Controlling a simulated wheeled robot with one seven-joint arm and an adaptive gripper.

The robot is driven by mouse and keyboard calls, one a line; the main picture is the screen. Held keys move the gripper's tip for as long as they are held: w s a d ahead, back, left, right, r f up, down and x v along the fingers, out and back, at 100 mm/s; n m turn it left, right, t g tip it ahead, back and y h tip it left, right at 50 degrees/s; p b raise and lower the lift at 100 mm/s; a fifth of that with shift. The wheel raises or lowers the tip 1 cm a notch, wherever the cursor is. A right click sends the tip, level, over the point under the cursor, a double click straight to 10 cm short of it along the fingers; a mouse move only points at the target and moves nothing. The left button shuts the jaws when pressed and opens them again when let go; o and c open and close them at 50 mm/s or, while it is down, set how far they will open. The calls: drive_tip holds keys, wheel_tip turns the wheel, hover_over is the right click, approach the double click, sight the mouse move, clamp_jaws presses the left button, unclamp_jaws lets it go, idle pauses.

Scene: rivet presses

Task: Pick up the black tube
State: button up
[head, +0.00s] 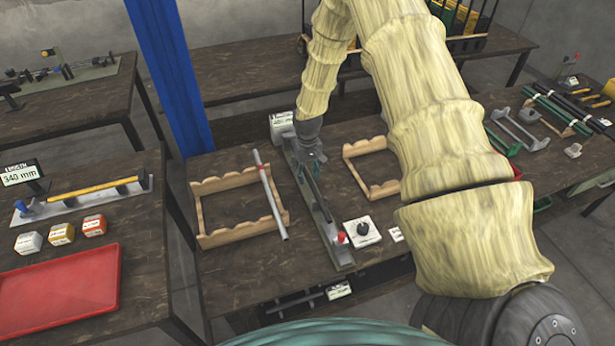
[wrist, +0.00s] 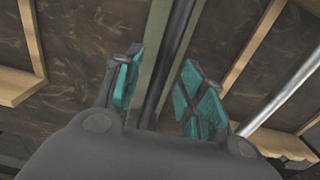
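A black tube (head: 316,190) lies lengthwise along the grey-green press base (head: 340,255) on the middle table. In the wrist view, the black tube (wrist: 178,45) runs between the two teal finger pads. My gripper (head: 311,160) is pointed down over the far part of the tube and hides some of it. In the wrist view my gripper (wrist: 160,90) is open, with a finger on each side of the tube and gaps visible. I cannot tell how far above the tube the fingertips are.
A wooden rack (head: 242,240) with a grey tube (head: 271,200) lying across it stands left of the press. Another wooden rack (head: 378,192) is to the right. A white box with a black knob (head: 362,232) sits near the press's front end. A red tray (head: 60,290) lies on the left table.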

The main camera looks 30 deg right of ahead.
drive_tip(key=shift+w+f, duration=0.1)
drive_tip(key=c, duration=0.7)
clamp_jaws()
drive_tip(key=shift+r, duration=0.2)
